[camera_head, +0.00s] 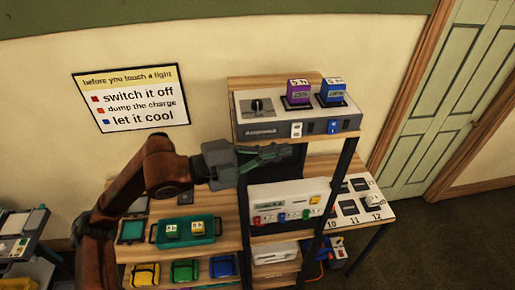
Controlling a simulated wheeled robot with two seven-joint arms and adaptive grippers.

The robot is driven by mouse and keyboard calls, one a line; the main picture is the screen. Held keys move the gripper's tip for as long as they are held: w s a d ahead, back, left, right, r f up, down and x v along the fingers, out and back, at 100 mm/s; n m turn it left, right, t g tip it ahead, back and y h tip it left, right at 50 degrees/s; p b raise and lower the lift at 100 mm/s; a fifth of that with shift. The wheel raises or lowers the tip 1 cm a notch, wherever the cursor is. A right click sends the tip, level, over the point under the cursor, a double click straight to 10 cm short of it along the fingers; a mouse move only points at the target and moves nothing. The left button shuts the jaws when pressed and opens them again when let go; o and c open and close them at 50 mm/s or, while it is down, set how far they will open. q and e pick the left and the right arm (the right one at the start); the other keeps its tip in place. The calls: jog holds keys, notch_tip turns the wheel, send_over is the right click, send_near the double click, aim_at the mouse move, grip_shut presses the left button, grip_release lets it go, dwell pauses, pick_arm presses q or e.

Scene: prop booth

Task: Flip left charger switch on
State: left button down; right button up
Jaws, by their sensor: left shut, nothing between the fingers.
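A grey charger (258,128) sits on the top shelf. My right gripper is out of view.
A white unit (290,197) with coloured switches sits on the shelf below. A teal tray (187,242) with two yellow items is lower left. Dark shelf posts (341,160) stand at the right. A wall sign (131,97) hangs at the left.

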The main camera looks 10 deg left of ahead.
aim_at(297, 130)
pick_arm(q)
jog(key=w, duration=0.1)
jog(key=w+d+f+p, duration=0.1)
jog(key=w, duration=0.3)
jog(key=shift+w+d+f+p, duration=0.2)
jog(key=shift+d+f+p, duration=0.05)
jog(key=shift+d+p, duration=0.15)
jog(key=shift+d, duration=0.1)
jog(key=shift+f, duration=0.1)
